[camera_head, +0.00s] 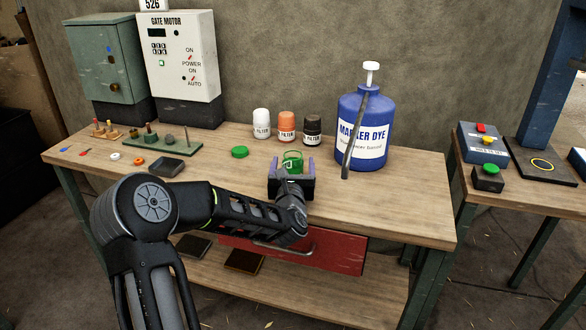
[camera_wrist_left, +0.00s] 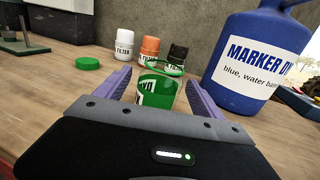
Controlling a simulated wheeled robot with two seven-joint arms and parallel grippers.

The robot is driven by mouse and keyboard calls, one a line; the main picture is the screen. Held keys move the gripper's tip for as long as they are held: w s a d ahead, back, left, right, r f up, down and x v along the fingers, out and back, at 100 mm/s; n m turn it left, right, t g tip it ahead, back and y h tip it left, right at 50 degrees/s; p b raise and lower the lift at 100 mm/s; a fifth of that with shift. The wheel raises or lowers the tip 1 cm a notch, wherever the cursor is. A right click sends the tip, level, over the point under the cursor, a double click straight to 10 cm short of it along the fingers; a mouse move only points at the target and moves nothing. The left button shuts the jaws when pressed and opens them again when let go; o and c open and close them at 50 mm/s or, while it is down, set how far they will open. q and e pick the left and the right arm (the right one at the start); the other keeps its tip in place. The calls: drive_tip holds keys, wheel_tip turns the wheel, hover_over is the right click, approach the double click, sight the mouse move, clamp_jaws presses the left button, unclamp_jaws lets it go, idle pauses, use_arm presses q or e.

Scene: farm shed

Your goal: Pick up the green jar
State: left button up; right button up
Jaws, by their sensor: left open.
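The green jar (camera_head: 292,161) stands upright and open-topped on the workbench, left of the blue dye jug. In the left wrist view the jar (camera_wrist_left: 158,91) stands between the two purple fingers, with a gap visible on either side. My left gripper (camera_head: 290,168) is open around the jar, low over the bench. The gripper body hides the jar's lower part. A green lid (camera_head: 240,152) lies flat on the bench to the left of the jar; it also shows in the left wrist view (camera_wrist_left: 88,63). My right gripper is not in view.
White (camera_head: 261,123), orange (camera_head: 286,126) and black (camera_head: 312,130) filter bottles stand behind the jar. The blue marker dye jug (camera_head: 380,112) stands close on the right, with a dark rod (camera_head: 354,143) in front. A dark tray (camera_head: 167,168) lies left. The bench's right front is clear.

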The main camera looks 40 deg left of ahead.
use_arm(q)
drive_tip(key=c, duration=1.5)
drive_tip(key=shift+o, duration=0.2)
wheel_tip(320, 180, up, 10)
drive_tip(key=shift+p, duration=0.45)
idle(0.3)
